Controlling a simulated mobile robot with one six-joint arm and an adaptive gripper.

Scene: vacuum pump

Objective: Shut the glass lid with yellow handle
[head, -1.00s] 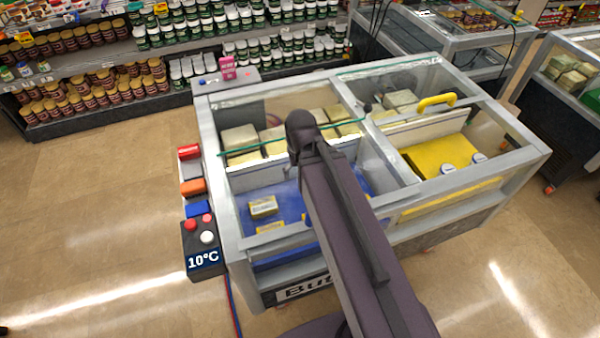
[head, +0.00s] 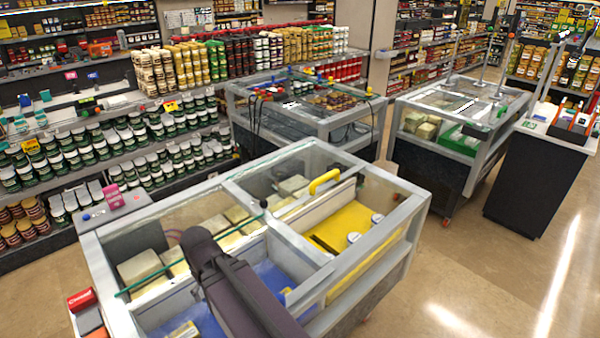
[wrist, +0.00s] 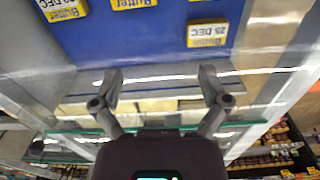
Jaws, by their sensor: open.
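The yellow handle (head: 325,181) stands on the glass lid (head: 290,176) over the right half of the chest freezer in the head view. The glass covers the far part; the near part, with a yellow interior (head: 340,230), lies uncovered. My arm reaches over the left, blue compartment, left of the handle. My gripper (wrist: 160,82) is open and empty in the wrist view, its fingers spread wide above the freezer. The head view does not show its fingertips. The handle is not in the wrist view.
Yellow butter packs (wrist: 207,33) lie on the blue floor of the left compartment. A green-edged glass pane (head: 170,225) covers that side's far part. A grey divider (head: 290,238) separates the halves. Other freezers (head: 305,105) stand behind; floor at right is clear.

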